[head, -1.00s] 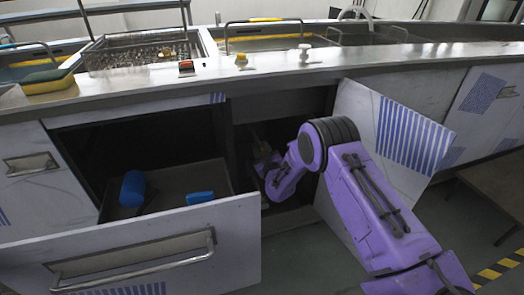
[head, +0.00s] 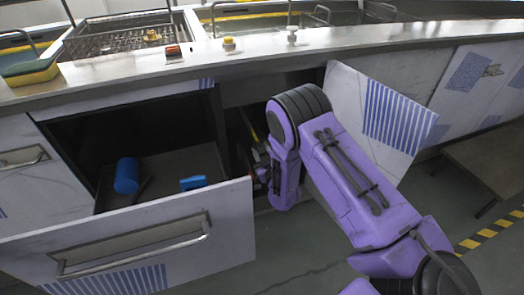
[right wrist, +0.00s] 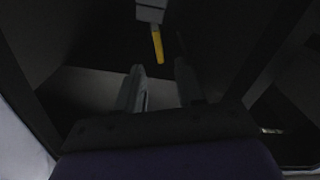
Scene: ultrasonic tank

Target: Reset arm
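My right arm reaches from the lower right into the open cabinet under the counter. My right gripper (head: 257,165) is dark and partly hidden in the cabinet opening in the head view. In the right wrist view its two fingers (right wrist: 160,92) stand apart with nothing between them. A yellow-handled thing (right wrist: 157,45) lies beyond the fingertips in the dark interior; its rest is unclear. My left gripper is not in view.
An open drawer (head: 130,237) holds a blue cylinder (head: 127,176) and a small blue thing (head: 193,182). The open cabinet door (head: 385,110) stands right of my arm. The counter edge (head: 250,62) runs above. Clear floor lies below.

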